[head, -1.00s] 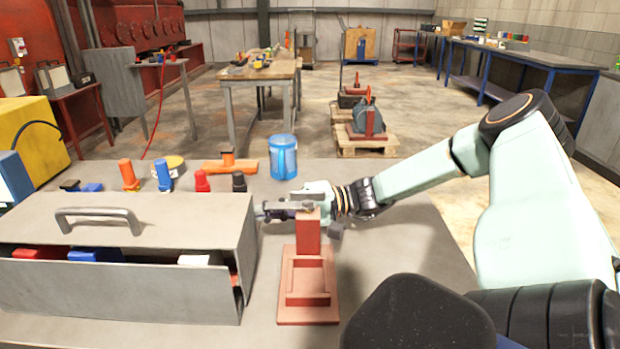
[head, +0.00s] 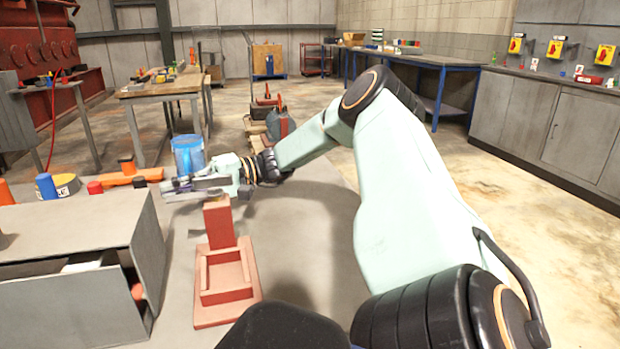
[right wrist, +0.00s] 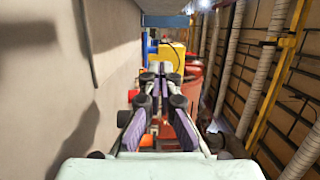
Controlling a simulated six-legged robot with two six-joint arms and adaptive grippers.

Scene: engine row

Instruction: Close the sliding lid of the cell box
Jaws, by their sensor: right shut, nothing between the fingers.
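The cell box (head: 75,312) is a grey metal box at the left of the head view, partly cut off by the frame. Its flat grey lid (head: 85,228) lies on top. A gap shows between the lid and the front wall, with a white item (head: 85,262) inside. The lid's handle is almost wholly out of frame. My right gripper (head: 168,190) is shut and empty, just right of the box's back right corner, apart from it. In the right wrist view the fingers (right wrist: 158,72) point away from the camera. My left gripper is not in view.
A red stand (head: 228,275) with a post stands right of the box, close below my right gripper. An orange tool (head: 127,172) and small coloured parts lie behind the box. The bench right of the stand is clear.

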